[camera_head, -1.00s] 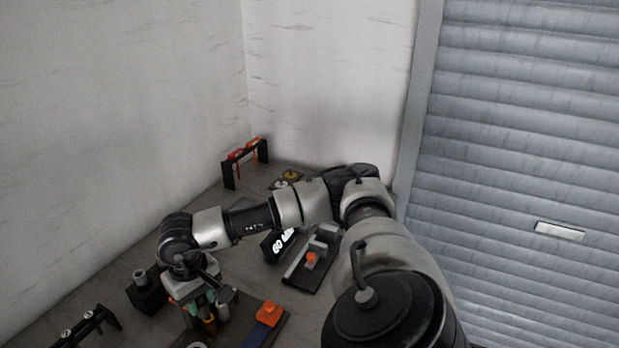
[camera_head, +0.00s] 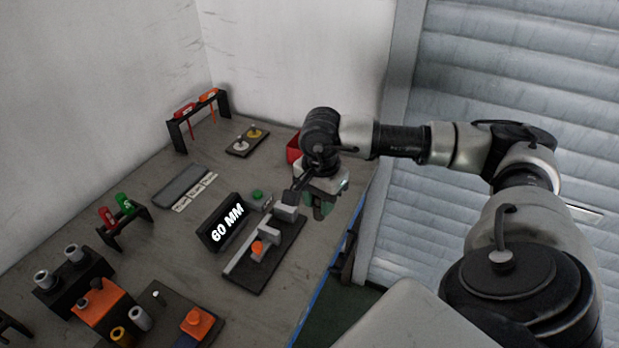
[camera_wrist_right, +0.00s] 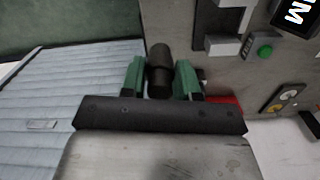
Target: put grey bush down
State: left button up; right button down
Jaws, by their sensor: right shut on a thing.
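My right gripper (camera_head: 320,204) is over the right edge of the bench, beside the measuring fixture. In the right wrist view its green fingers (camera_wrist_right: 160,80) are shut on a dark grey cylinder (camera_wrist_right: 159,68), which I take to be the grey bush. My left gripper is not in view.
A red bin (camera_head: 293,148) stands behind the gripper. The fixture (camera_head: 268,252) with an orange knob and the "60 MM" display (camera_head: 222,223) are to its left. A black block (camera_head: 70,283) with grey bushes and an orange block (camera_head: 104,304) are at the lower left.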

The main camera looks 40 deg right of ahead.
jog(key=shift+w, duration=0.3)
jog(key=w+a+f+p, duration=0.1)
jog(key=w+f, duration=0.1)
jog(key=w, duration=0.1)
jog(key=w+a+f+p, duration=0.1)
jog(key=w+f, duration=0.1)
jog(key=w, duration=0.2)
jog(key=w+a+f, duration=0.1)
jog(key=w+f, duration=0.1)
jog(key=w, duration=0.1)
jog(key=shift+w+a+f+p, duration=0.15)
jog(key=shift+a+f+p, duration=0.15)
jog(key=shift+p, duration=0.1)
notch_tip(320, 180, down, 3)
jog(key=shift+f+p, duration=0.1)
jog(key=shift+p, duration=0.45)
jog(key=shift+f, duration=0.45)
jog(key=shift+f, duration=0.1)
jog(key=c, duration=0.8)
grip_release()
